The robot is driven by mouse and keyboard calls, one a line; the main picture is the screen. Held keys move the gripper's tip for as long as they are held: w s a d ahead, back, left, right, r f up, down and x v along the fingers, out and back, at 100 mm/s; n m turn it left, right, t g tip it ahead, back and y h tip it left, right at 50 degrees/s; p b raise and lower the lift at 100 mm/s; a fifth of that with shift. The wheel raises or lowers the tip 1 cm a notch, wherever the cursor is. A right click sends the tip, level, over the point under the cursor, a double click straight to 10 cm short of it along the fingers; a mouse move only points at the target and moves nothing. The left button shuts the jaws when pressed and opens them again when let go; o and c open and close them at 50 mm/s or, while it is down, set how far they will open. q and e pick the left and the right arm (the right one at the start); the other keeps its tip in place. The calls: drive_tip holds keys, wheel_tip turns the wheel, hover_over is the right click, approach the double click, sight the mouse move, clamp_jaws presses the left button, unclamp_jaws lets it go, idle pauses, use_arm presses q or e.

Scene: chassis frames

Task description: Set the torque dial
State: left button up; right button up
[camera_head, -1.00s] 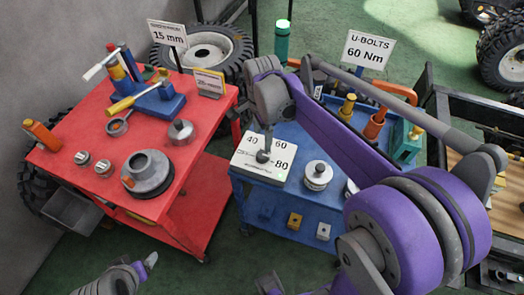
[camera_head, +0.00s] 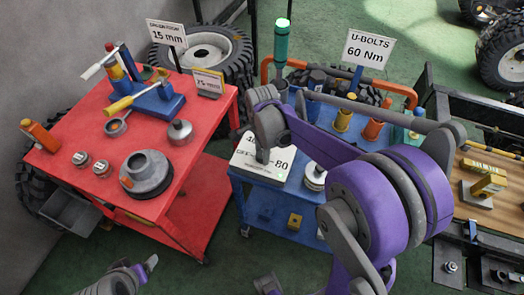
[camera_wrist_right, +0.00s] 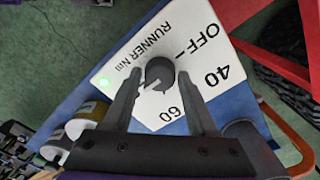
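The torque dial is a dark round knob (camera_wrist_right: 160,74) on a white panel (camera_wrist_right: 190,50) marked OFF, 40 and 60 in the right wrist view. Its pale pointer line points toward the lower left there. The panel (camera_head: 278,161) also shows in the head view, with 80 at its right. My right gripper (camera_wrist_right: 158,82) is open, one finger on each side of the knob, with gaps visible. In the head view my right gripper (camera_head: 262,153) covers the knob. My left gripper (camera_head: 147,265) is only partly seen at the bottom left. A sign (camera_head: 368,49) reads U-BOLTS 60 Nm.
The panel lies on a blue cart (camera_head: 262,222); a green light (camera_wrist_right: 104,82) glows on the panel. A green post (camera_head: 281,42) with a lit top stands behind. Left is a red cart (camera_head: 85,130) with tools and a grey hub (camera_head: 147,172). Green floor separates the carts.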

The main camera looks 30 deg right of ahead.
clamp_jaws()
